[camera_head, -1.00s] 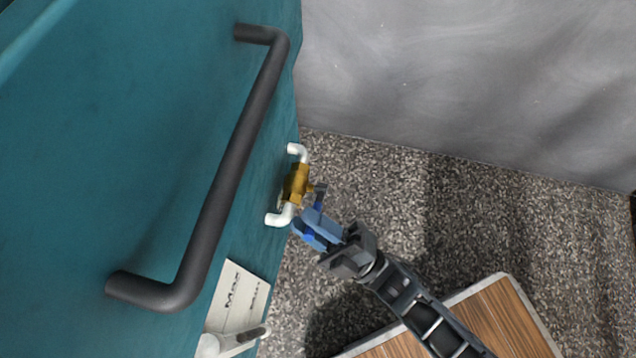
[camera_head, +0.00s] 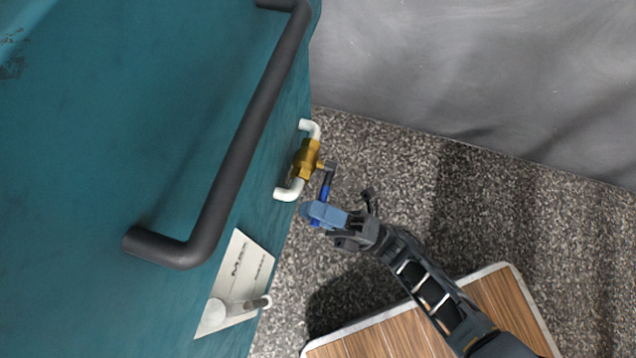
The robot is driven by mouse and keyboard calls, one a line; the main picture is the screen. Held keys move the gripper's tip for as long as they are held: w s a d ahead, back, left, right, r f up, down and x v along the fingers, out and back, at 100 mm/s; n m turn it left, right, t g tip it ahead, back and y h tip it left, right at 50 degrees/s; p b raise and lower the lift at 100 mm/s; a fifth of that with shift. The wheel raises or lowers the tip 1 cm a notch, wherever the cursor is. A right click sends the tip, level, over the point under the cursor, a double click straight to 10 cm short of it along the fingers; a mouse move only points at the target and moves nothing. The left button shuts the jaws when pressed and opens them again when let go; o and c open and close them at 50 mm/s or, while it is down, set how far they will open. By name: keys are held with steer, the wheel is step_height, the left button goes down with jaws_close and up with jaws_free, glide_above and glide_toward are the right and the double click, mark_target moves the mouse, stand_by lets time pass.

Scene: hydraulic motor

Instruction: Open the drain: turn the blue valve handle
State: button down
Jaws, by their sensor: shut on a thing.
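The blue valve handle (camera_head: 325,191) hangs from the brass valve (camera_head: 307,159) on the side of the teal housing. It points down and slightly left from the valve's stem, and its lower end is partly hidden by my gripper. My gripper (camera_head: 318,213) is shut on the handle's lower end, with its blue fingers below and right of the valve. White pipe elbows (camera_head: 288,190) join the valve to the housing above and below.
The teal housing (camera_head: 110,120) fills the left, with a dark bar handle (camera_head: 245,150) standing out from it. A wood-topped platform (camera_head: 380,343) is at the bottom. Speckled floor lies right, before a grey wall.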

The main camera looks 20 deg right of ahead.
steer(key=shift+w+d+f, duration=0.1)
steer(key=shift+w+d, duration=0.05)
steer(key=shift+d, duration=0.05)
steer(key=c, duration=1.1)
jaws_free()
steer(key=shift+a, duration=0.1)
steer(key=shift+c, duration=0.2)
steer(key=v, duration=0.8)
